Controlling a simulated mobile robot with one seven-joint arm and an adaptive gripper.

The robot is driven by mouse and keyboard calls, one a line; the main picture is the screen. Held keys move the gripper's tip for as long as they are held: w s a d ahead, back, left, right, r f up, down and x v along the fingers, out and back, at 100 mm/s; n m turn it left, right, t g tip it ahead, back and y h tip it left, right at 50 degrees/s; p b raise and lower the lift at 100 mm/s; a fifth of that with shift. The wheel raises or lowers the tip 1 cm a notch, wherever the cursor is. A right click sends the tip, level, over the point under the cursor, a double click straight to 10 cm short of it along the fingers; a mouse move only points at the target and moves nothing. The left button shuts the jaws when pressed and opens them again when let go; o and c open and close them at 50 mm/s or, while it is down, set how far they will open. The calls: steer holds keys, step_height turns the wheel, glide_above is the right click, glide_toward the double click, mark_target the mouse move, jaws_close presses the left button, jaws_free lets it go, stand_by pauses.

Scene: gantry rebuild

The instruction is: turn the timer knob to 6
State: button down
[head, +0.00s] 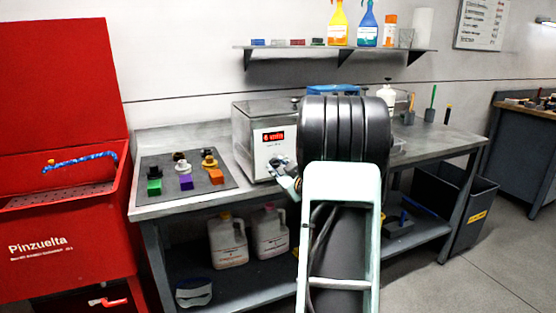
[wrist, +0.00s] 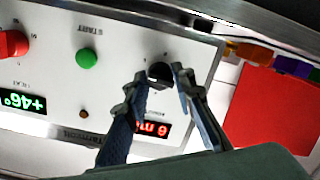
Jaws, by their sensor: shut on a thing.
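The timer knob (wrist: 160,75) is a small round black knob on the white front panel (wrist: 60,60) of a metal box machine. My gripper (wrist: 158,73) is at the knob with one finger on each side, shut on it. The panel appears upside down in the wrist view. The red timer display (wrist: 152,129) beside the knob reads 6 min, partly covered by a finger. In the head view the machine (head: 262,118) stands on the bench and its red display (head: 274,137) shows a 6.
A green START button (wrist: 87,58), a red knob (wrist: 12,44) and a green +46° display (wrist: 22,100) share the panel. A dark mat (head: 213,189) with coloured blocks lies left of the machine. A red parts washer (head: 62,240) stands further left.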

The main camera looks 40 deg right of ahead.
steer(key=m+p, duration=0.3)
steer(key=m, duration=0.1)
steer(key=shift+d+r+y, duration=0.1)
steer(key=shift+y, duration=0.3)
steer(key=shift+m, duration=0.3)
steer(key=c, duration=1.6)
jaws_free()
steer(key=v, duration=1.2)
